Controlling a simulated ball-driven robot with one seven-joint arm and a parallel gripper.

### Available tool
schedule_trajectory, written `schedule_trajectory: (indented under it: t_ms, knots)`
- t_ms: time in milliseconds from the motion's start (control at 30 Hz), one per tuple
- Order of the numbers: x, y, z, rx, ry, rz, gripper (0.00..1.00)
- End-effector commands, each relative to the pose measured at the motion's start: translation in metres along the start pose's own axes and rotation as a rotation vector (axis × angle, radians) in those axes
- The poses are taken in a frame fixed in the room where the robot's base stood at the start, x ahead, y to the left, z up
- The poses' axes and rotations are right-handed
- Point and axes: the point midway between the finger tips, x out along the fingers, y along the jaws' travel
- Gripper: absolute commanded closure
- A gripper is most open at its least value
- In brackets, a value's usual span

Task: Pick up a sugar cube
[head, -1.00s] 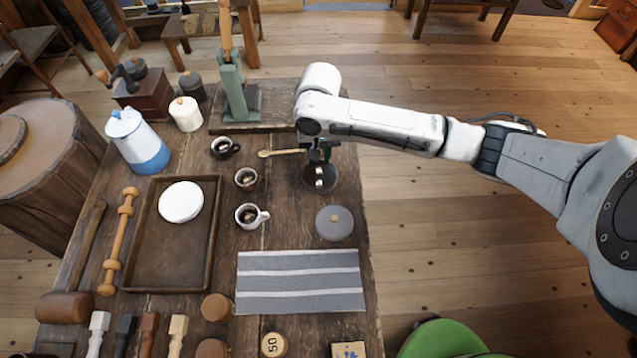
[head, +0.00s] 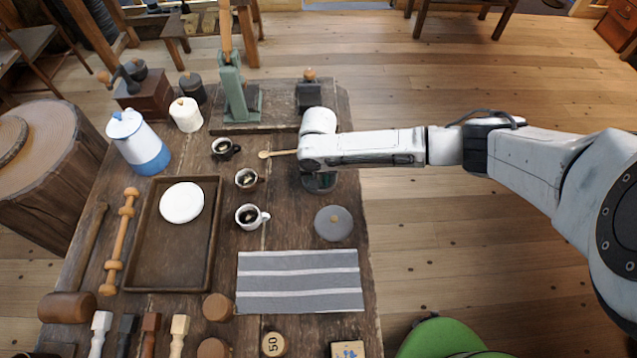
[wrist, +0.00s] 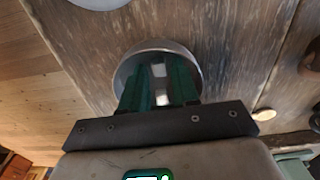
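A round metal bowl (wrist: 195,60) shows in the wrist view, with white sugar cubes (wrist: 158,70) in it. My gripper (wrist: 159,82) has two green fingers, set apart on either side of the cubes and reaching down into the bowl. No cube is visibly pinched. In the head view the bowl (head: 320,188) is mostly hidden beneath my wrist, and the cubes and fingertips cannot be made out there.
A grey lid with a knob (head: 333,223) lies just in front of the bowl. A wooden spoon (head: 278,153) lies to its left, near several cups, such as a white cup (head: 249,216). A striped cloth (head: 300,282) is nearer.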

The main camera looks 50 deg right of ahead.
Motion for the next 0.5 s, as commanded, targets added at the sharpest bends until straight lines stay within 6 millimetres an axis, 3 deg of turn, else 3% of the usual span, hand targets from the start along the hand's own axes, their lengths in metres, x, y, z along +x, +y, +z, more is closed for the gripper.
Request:
schedule_trajectory:
  t_ms: [167, 433, 500]
  knots:
    - [-0.0003, 0.0, -0.0002, 0.0, 0.0, 0.0, 0.72]
    - [-0.0005, 0.0001, -0.0004, 0.0, 0.001, 0.0, 0.98]
    - [-0.0005, 0.0001, -0.0003, 0.0, 0.0, 0.0, 1.0]
